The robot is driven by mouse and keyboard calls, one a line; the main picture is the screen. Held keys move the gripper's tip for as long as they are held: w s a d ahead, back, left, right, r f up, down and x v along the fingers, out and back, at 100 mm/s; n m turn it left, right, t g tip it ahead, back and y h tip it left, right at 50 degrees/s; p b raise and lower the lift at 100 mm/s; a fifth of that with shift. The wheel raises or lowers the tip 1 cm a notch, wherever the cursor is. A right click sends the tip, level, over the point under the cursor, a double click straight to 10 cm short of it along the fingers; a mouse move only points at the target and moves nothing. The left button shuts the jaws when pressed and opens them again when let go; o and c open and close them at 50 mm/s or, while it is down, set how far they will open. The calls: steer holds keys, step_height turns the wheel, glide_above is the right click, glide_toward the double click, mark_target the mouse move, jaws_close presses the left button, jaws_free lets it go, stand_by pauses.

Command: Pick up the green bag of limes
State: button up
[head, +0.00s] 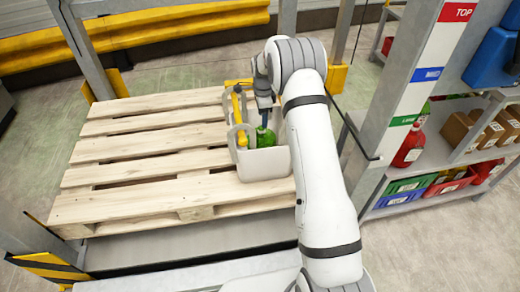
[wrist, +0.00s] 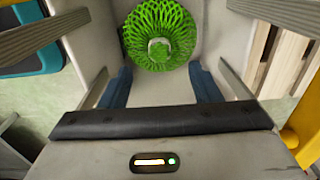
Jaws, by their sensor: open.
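The green bag of limes (head: 265,138) sits inside a pale grey bin (head: 267,167) on the wooden pallet. My gripper (head: 265,115) is over the bin, close to the bag. In the wrist view its two blue fingers (wrist: 163,78) are apart, with the bin's bare floor between them and the bag beyond their tips. Nothing is held. The bag's lower part is hidden by the bin wall in the head view.
The bin walls rise close around my gripper. The pallet (head: 140,150) is otherwise bare.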

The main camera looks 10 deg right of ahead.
mark_target(262, 144)
steer(key=f, duration=0.6)
steer(key=shift+a+b, duration=0.2)
steer(key=shift+b, duration=0.15)
steer(key=shift+c, duration=0.5)
jaws_close()
